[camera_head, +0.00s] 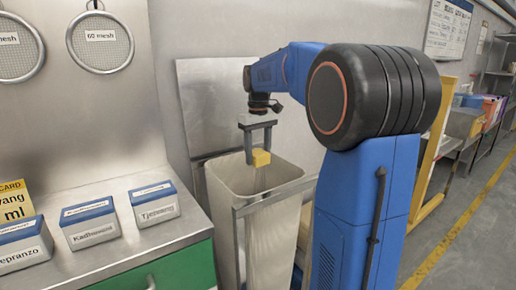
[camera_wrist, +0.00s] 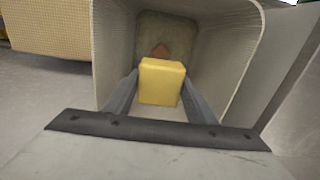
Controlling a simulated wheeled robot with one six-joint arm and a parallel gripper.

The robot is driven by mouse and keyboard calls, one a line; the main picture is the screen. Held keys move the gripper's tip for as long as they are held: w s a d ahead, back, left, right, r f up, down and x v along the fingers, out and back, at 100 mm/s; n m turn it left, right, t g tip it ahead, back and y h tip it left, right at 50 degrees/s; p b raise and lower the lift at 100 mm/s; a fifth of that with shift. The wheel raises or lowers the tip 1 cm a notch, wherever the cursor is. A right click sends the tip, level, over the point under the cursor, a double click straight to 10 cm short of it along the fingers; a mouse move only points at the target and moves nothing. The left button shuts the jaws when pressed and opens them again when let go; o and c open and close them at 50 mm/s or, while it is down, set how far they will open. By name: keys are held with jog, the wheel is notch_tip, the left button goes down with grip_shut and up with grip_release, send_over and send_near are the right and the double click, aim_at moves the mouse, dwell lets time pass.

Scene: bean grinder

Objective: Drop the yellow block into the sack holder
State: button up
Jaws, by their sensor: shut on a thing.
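The yellow block (camera_head: 261,158) is held between the fingers of my gripper (camera_head: 259,152), over the opening of the sack holder. In the wrist view the yellow block (camera_wrist: 161,82) sits between the two grey fingertips of my gripper (camera_wrist: 158,90). The sack holder (camera_head: 258,188) is a tall pale bin-like sack in a metal frame, open at the top. In the wrist view its rim and inner walls (camera_wrist: 222,55) surround the block, and a small brownish patch shows at the bottom. The block appears at about the height of the rim.
A steel counter (camera_head: 120,250) with labelled blue-and-white boxes (camera_head: 154,203) stands left of the sack holder. Round mesh sieves (camera_head: 100,42) hang on the wall behind. A woven tan surface (camera_wrist: 50,28) shows at upper left in the wrist view. Open floor lies at the right.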

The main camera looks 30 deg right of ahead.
aim_at(258, 153)
jog(key=shift+f, duration=0.2)
jog(key=o, duration=1.2)
jog(key=shift+r, duration=0.1)
notch_tip(258, 153, up, 17)
jog(key=shift+r, duration=0.1)
